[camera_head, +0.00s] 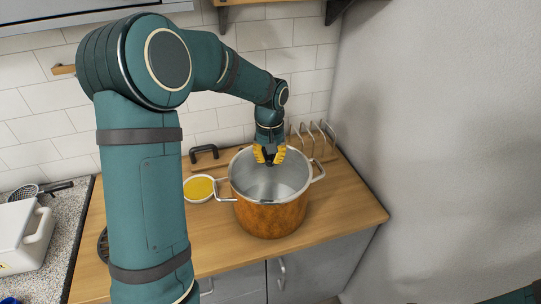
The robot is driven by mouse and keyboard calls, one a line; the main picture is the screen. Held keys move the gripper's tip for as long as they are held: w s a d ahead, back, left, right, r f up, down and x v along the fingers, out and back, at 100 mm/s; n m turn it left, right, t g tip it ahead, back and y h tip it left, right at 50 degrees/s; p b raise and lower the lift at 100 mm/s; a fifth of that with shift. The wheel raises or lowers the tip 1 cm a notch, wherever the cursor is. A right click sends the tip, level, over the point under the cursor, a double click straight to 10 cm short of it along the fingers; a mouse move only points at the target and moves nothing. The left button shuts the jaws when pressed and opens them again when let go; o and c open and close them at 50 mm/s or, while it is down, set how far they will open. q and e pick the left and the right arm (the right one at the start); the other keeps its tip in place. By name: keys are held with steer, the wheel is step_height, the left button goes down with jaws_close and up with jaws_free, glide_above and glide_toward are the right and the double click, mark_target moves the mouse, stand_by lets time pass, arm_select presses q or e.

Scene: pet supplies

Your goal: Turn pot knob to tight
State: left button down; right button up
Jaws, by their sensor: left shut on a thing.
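A large pot (271,212) with a silver inside and an orange-brown outer wall stands upright on the wooden counter. It has a metal loop handle on its left and another on its right. My left gripper (269,160), with yellow fingers, points down over the pot's opening near its far rim. Its fingers are close together on something small and dark between them, which may be a knob; its shape is mostly hidden. I cannot see a lid on the pot. My right gripper is not in view.
A white bowl of yellow contents (198,189) sits left of the pot. A dark handle (204,153) and a metal rack (311,136) are behind. A white container (24,236) stands at far left. A grey wall bounds the right. The counter's front right is clear.

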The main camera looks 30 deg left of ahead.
arm_select(q)
steer(key=m, duration=0.4)
steer(key=shift+s+a+f+m, duration=0.1)
steer(key=shift+s+m, duration=0.05)
steer(key=shift+m, duration=0.15)
steer(key=shift+a+m+p, duration=0.1)
steer(key=shift+m+p, duration=0.3)
steer(key=shift+m, duration=1.5)
steer(key=c, duration=1)
jaws_free()
steer(key=shift+o, duration=0.2)
step_height(320, 180, up, 12)
